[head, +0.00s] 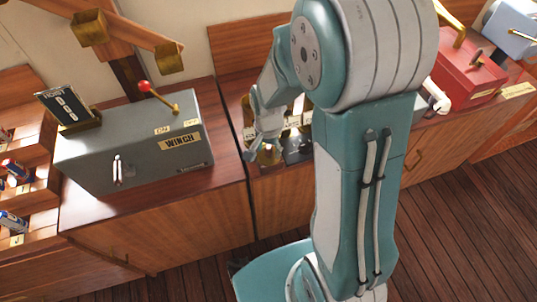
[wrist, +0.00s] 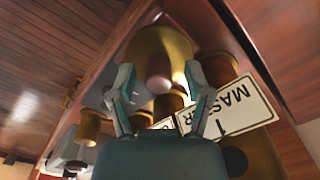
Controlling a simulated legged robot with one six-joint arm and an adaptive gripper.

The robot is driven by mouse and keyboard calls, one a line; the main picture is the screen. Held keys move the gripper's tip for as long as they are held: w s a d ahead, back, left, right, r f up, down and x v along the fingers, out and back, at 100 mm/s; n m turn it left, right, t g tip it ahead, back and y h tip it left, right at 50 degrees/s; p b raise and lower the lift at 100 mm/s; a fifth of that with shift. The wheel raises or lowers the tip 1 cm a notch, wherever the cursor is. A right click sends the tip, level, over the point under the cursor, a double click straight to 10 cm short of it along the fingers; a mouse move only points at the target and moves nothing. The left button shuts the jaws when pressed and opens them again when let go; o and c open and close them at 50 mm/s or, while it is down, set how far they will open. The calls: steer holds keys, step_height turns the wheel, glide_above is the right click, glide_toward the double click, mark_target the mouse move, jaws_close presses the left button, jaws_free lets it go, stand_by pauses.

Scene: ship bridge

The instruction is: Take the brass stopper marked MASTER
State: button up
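My gripper (wrist: 160,72) has its two fingers apart, with a large brass stopper (wrist: 160,45) between and beyond their tips. The stopper has a rounded pinkish end. I cannot tell whether the fingers press on it or only stand beside it. A white label reading MASTER with a 1 (wrist: 236,108) is to the right of the fingers, tilted in the wrist view. In the head view my gripper (head: 264,146) points down at the low counter behind my arm, with brass (head: 268,155) at its tips. My arm hides much of that spot.
More brass stoppers or cylinders (wrist: 92,126) stand close around in the wrist view, one with a dark round opening (wrist: 236,160). A grey WINCH box (head: 130,150) with a red-knobbed lever is to the left. A red box (head: 465,75) is to the right.

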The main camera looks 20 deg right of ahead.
jaws_close()
